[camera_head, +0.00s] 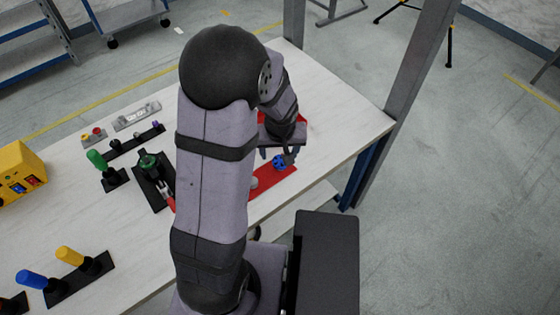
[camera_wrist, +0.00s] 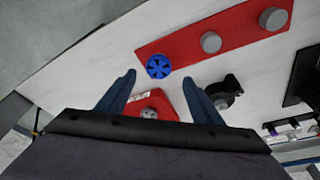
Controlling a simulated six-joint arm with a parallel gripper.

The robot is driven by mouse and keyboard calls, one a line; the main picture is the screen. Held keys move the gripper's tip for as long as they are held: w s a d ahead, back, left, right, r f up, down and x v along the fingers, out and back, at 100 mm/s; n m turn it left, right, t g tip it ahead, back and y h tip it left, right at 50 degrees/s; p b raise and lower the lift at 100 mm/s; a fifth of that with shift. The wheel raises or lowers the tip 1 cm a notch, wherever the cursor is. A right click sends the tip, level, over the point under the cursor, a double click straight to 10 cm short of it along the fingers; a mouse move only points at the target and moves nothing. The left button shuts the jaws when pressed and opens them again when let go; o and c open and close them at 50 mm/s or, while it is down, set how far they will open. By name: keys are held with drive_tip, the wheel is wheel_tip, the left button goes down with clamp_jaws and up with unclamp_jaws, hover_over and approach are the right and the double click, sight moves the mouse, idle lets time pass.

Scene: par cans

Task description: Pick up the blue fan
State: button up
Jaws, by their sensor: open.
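The blue fan (camera_wrist: 158,67) is a small round wheel with spokes. In the wrist view it sits at the left end of a red plate (camera_wrist: 190,47). It also shows in the head view (camera_head: 279,161), just below my gripper (camera_head: 278,154). In the wrist view my gripper (camera_wrist: 159,76) is open, with one finger to each side below the fan. Nothing is held between the fingers. The fan lies just beyond the fingertips, and I cannot tell the exact gap in height.
Two grey cylinders (camera_wrist: 211,42) (camera_wrist: 273,18) stand on the red plate. A red block with a grey knob (camera_wrist: 150,113) and a black part (camera_wrist: 228,91) are near the fingers. Handles, including a green one (camera_head: 96,158), and a yellow box (camera_head: 18,168) stand farther left on the white table (camera_head: 340,120).

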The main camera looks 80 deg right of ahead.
sight(280, 161)
drive_tip(key=x, duration=0.3)
drive_tip(key=shift+s+a+f, duration=0.15)
drive_tip(key=shift+s+f, duration=0.05)
drive_tip(key=shift+f, duration=0.2)
drive_tip(key=shift+d+f, duration=0.25)
drive_tip(key=shift+f, duration=0.4)
drive_tip(key=c, duration=1.1)
